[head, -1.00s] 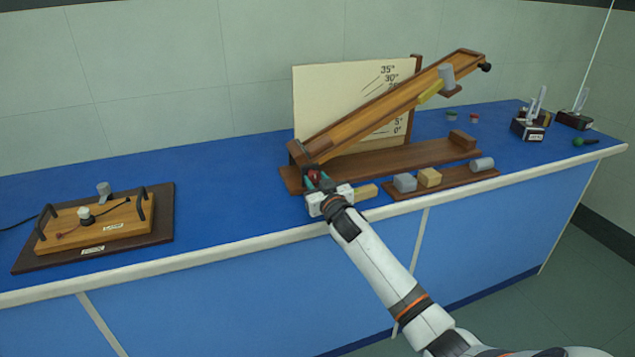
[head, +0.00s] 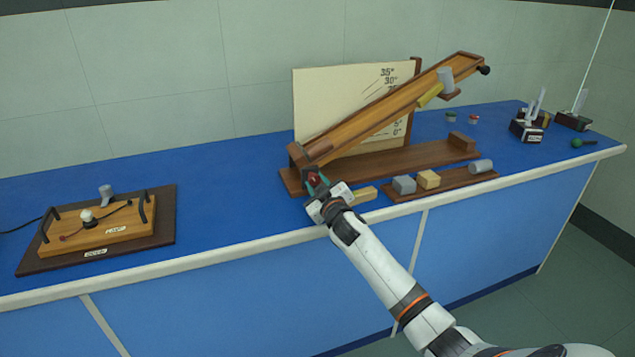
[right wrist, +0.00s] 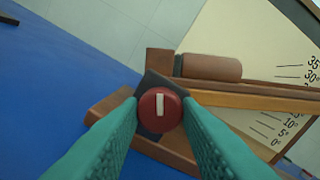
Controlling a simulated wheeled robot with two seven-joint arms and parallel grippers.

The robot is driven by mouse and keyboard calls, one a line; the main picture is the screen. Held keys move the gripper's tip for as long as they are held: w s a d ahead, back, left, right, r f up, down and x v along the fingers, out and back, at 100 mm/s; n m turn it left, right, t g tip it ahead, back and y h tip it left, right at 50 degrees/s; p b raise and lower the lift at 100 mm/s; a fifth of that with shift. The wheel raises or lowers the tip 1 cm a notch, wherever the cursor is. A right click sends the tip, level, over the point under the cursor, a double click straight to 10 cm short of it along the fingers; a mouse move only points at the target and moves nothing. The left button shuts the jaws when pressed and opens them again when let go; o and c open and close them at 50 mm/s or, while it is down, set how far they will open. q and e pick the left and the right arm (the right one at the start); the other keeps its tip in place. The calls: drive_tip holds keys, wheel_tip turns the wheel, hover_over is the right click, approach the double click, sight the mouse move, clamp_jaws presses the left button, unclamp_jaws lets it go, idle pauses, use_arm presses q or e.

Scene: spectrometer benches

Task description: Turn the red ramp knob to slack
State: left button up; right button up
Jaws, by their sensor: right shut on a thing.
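The red ramp knob (right wrist: 159,110) is a round red disc with a white bar mark, on a dark plate at the ramp's low end. The bar stands nearly upright in the right wrist view. In the head view the knob (head: 314,179) shows between the teal fingers. My right gripper (head: 318,185) is shut on the knob, one finger on each side. The wooden ramp (head: 390,110) is tilted up to the right before an angle board (head: 330,100). A brown cylinder (right wrist: 211,68) lies at the ramp's low end. My left gripper is not in view.
A small tray (head: 450,187) with blocks and a grey cylinder lies right of my gripper; a yellow block (head: 363,193) is close by. A wooden circuit board (head: 130,220) lies at the left. The blue bench (head: 225,190) is clear between.

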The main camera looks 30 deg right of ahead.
drive_tip(key=n, duration=0.3)
drive_tip(key=shift+n+p, duration=0.4)
drive_tip(key=n, duration=0.4)
drive_tip(key=shift+n+p, duration=0.3)
drive_tip(key=shift+p, duration=0.05)
drive_tip(key=n, duration=0.4)
drive_tip(key=shift+p, duration=0.4)
drive_tip(key=shift+f+n+p, duration=0.1)
drive_tip(key=shift+n+p, duration=0.25)
drive_tip(key=shift+n, duration=2.05)
drive_tip(key=o, duration=1)
